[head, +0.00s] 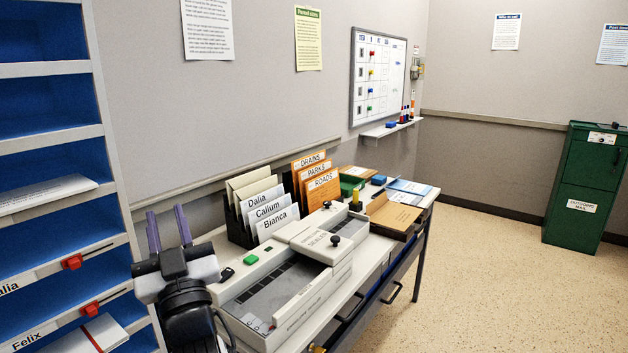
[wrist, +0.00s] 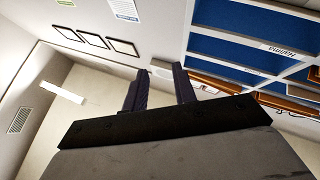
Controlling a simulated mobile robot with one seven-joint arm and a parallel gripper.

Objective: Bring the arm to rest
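My gripper (head: 168,229) shows at the lower left of the head view, in front of the blue pigeonhole shelves and left of the desk. Its two purple fingers point up and stand apart with nothing between them. In the wrist view my gripper (wrist: 161,88) is also open and empty, with wall and ceiling beyond the fingers. My arm below it is partly cut off by the picture's lower edge. The gripper touches nothing that I can see.
A desk (head: 371,280) carries an envelope sealer (head: 300,262), name folders (head: 270,209), orange folders (head: 320,183) and a cardboard box (head: 392,215). Blue pigeonholes (head: 45,105) stand left. A green outgoing mail cabinet (head: 583,190) stands at right. The floor (head: 480,265) right of the desk is clear.

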